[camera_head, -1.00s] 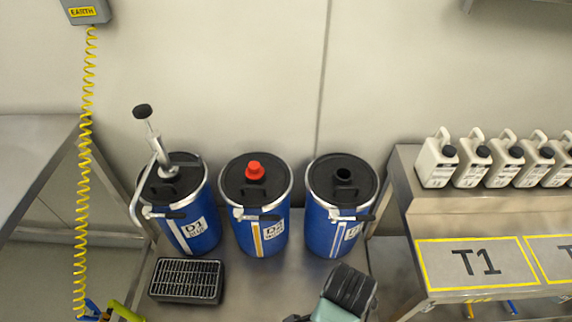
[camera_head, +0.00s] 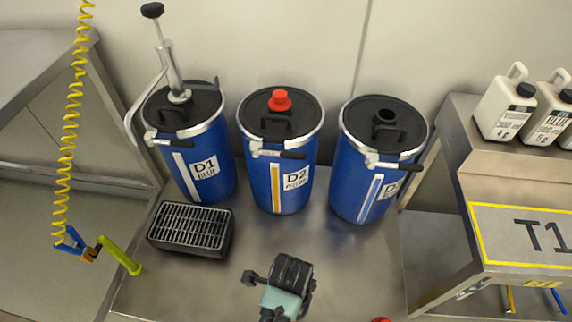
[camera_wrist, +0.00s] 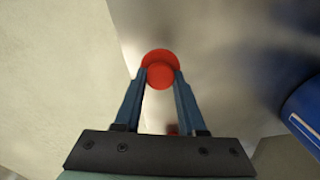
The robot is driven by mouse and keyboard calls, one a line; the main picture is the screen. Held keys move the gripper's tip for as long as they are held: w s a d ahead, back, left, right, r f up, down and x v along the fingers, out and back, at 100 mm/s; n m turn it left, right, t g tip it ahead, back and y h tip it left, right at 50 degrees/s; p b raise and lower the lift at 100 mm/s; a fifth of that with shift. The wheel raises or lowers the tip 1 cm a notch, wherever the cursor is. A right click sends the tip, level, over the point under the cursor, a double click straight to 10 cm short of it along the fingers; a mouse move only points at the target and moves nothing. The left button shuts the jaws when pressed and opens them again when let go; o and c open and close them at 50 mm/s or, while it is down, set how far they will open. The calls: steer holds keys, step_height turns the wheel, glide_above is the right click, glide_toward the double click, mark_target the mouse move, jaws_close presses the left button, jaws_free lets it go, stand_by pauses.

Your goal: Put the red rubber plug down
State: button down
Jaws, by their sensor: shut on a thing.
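My gripper (camera_wrist: 160,80) is shut on the red rubber plug (camera_wrist: 160,60) in the wrist view. The plug is round with a wider flange and sits between the two blue-grey fingertips. Behind it is a shiny grey metal surface; I cannot tell whether the plug touches it. In the head view my fingers are out of frame. A sliver of something red (camera_head: 381,320) shows at the bottom edge, too cut off to identify.
Blue drums D1 with a hand pump (camera_head: 187,140), D2 with a red bung (camera_head: 280,150) and a third with an open bung hole (camera_head: 383,160) stand at the back. A black grated tray (camera_head: 190,229) is front left. Bench T1 (camera_head: 520,240) is at right. Bare steel lies between.

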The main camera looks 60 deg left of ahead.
step_height(320, 180, down, 5)
steer(key=shift+f+b, duration=0.1)
steer(key=shift+b, duration=0.85)
steer(key=shift+c, duration=2.4)
jaws_free()
step_height(320, 180, up, 12)
steer(key=p, duration=0.5)
